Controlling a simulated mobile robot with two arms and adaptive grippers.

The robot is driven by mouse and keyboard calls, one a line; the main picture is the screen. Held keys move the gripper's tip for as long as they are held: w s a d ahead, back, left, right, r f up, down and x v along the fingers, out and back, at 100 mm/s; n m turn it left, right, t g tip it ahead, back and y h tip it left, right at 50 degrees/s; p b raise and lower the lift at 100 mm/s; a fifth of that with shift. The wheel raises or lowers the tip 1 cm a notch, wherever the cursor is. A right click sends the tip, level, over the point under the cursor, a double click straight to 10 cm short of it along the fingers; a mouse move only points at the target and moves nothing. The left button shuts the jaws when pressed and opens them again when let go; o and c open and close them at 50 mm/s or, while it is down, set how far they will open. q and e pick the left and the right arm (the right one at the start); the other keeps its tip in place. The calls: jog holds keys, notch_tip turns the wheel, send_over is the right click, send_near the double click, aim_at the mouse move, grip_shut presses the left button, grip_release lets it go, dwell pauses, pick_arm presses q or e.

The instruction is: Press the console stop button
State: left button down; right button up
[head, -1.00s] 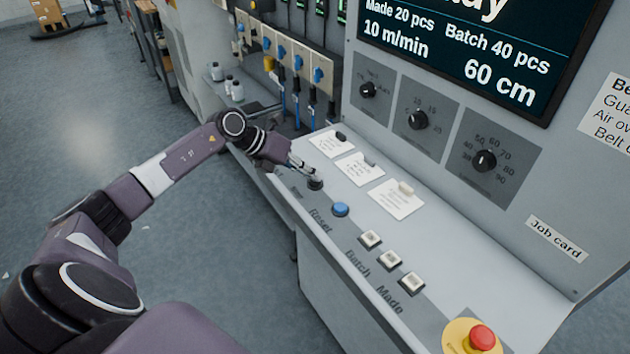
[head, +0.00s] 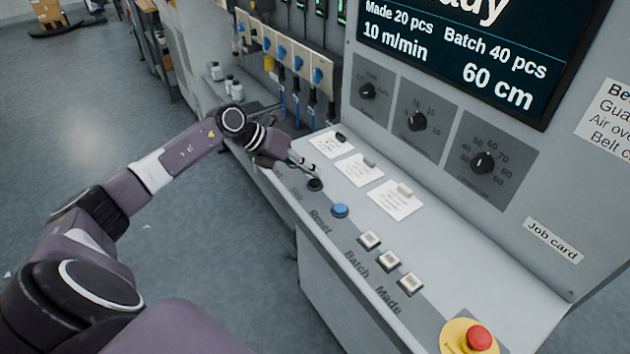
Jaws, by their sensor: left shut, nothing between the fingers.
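The console's sloped panel (head: 440,270) carries a black round button (head: 315,185) at its far left end. The small label beside it is too blurred to read. My left gripper (head: 314,171) is shut and empty, with its fingertips just above and behind the black button; a small gap seems to show between them. A blue button (head: 340,210) marked Reset sits nearer. A red mushroom button (head: 480,338) on a yellow base is at the near right end. My right gripper is not in view.
Square white buttons (head: 390,260) marked Batch and Made line the panel. Paper cards (head: 397,200) lie behind them. Dials (head: 483,163) and a screen (head: 480,50) reading 60 cm are on the upright face. Open floor (head: 120,130) lies left.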

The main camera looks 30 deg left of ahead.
aim_at(312, 182)
pick_arm(q)
jog(key=shift+r+p, duration=1.55)
jog(key=shift+r, duration=1)
jog(key=shift+f, duration=0.1)
